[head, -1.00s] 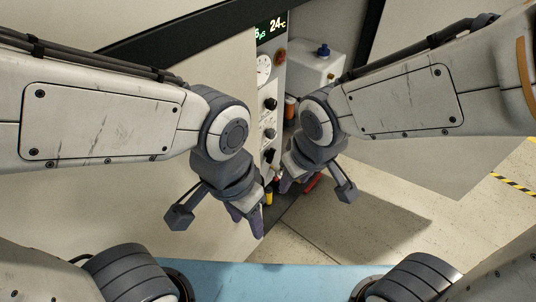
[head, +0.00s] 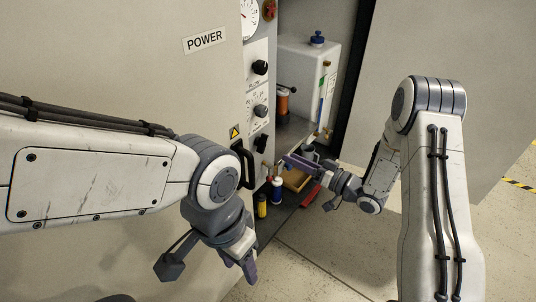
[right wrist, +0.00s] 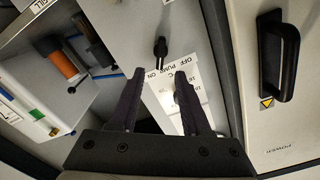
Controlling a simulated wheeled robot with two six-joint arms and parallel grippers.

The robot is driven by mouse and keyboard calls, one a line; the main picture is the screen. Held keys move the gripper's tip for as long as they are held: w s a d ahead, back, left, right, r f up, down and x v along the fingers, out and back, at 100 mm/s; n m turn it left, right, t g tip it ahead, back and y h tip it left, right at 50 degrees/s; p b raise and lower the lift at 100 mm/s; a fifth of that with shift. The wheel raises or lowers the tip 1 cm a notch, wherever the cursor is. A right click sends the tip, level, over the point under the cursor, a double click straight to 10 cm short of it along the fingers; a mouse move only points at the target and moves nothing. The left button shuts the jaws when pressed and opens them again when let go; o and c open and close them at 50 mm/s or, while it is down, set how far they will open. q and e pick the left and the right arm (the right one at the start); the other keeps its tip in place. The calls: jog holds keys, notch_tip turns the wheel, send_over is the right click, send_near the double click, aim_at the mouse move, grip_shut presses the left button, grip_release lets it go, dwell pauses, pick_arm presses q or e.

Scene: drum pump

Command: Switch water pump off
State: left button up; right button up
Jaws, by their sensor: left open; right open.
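The pump switch is a small black lever (right wrist: 160,48) above an "OFF PUMP ON" label (right wrist: 158,68) on a white panel in the right wrist view. My right gripper (right wrist: 158,76) is open and empty there, its fingertips just short of the label and the lever apart from them. In the head view the right gripper (head: 292,163) reaches in from the right, near the lower panel, where a black knob (head: 261,143) shows that looks like this switch. My left gripper (head: 245,264) is open and empty, low in front of the grey cabinet door.
The open cabinet door (head: 130,80) marked POWER has a black handle (head: 243,165). Two more knobs (head: 260,67) and a gauge sit higher on the panel. A white tank (head: 308,75), an orange cylinder (head: 283,101) and small bottles (head: 262,205) stand inside.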

aim_at(262, 143)
jog(key=b+x, duration=0.1)
jog(key=x, duration=0.9)
grip_shut()
